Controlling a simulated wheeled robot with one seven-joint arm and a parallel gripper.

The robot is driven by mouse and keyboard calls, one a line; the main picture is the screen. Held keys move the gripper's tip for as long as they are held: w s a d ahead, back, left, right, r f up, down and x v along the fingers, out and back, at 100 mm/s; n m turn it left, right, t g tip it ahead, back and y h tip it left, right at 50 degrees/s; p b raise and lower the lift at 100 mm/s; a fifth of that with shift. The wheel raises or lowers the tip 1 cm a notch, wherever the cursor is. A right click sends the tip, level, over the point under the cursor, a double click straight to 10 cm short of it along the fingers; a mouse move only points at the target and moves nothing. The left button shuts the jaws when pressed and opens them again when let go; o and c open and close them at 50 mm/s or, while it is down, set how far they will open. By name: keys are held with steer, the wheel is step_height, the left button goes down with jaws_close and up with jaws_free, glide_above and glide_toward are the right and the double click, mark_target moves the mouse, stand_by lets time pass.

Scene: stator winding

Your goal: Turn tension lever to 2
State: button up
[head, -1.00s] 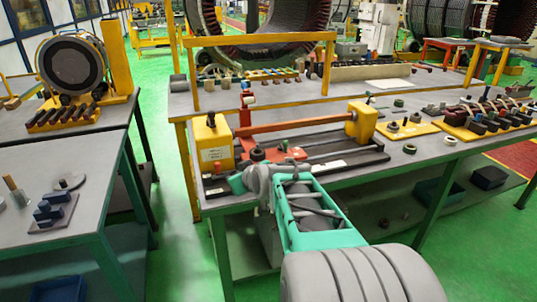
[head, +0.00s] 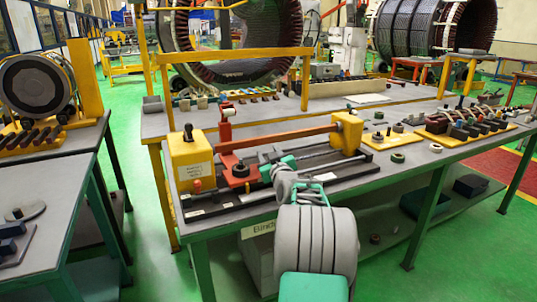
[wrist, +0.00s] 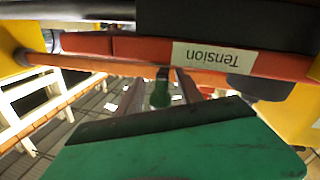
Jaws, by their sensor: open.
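The winding fixture has a left yellow block (head: 193,165), a right yellow block (head: 347,132) and a long orange-red bar (head: 285,133) between them. A dark round knob (head: 240,170) sits on a red plate at its left part. A white "Tension" label (wrist: 214,57), upside down in the wrist view, is on a red bar. My gripper (head: 270,172) is low over the fixture's front, right of the dark knob. In the wrist view my gripper (wrist: 162,88) is open, with a small green knob-like piece (wrist: 160,94) between the fingers; contact is unclear. No lever number is readable.
The fixture stands on a grey bench (head: 400,160) with a yellow upright frame (head: 235,55) behind it. A yellow tray (head: 385,139) and small parts lie to the right. A second table (head: 60,205) stands at the left, with a green floor gap between.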

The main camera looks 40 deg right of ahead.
steer(key=shift+c, duration=0.4)
jaws_close()
